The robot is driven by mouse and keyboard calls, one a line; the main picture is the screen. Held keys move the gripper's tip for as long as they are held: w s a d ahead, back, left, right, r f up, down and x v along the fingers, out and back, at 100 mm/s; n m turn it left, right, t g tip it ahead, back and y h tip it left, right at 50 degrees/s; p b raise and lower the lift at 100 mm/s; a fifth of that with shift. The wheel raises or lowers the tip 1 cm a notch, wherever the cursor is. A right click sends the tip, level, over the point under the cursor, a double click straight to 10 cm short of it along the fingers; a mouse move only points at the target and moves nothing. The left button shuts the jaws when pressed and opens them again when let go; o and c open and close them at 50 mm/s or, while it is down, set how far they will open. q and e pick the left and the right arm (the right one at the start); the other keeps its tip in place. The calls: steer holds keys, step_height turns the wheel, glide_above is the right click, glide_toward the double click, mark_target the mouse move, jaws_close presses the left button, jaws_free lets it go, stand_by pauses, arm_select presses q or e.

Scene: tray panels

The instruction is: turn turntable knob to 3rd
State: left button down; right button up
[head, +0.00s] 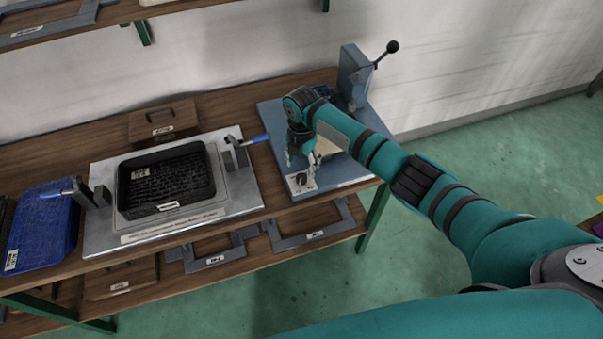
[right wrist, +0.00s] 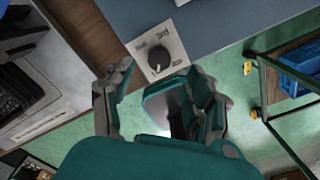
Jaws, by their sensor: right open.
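The turntable knob (head: 300,179) is a small dark dial on a light plate at the front left corner of the blue-grey machine base (head: 345,183). In the right wrist view the black knob (right wrist: 158,58) sits on a white label plate with printed marks around it; one at the upper right looks like "3rd". Which mark the knob points at is unclear. My right gripper (head: 302,162) is over the base, just behind the knob. In the wrist view its fingers (right wrist: 160,80) are spread, one to each side below the knob, with nothing between them. My left gripper is not in view.
A black tray (head: 205,193) sits on a metal fixture with blue-handled clamps (head: 255,139) left of the machine. A lever with a black ball (head: 392,47) rises from the machine's back. A blue panel (head: 45,235) lies at far left. Green floor is open on the right.

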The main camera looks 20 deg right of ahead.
mark_target(302, 177)
step_height(302, 177, down, 6)
steer(key=shift+r, duration=0.1)
jaws_close()
stand_by(0.5)
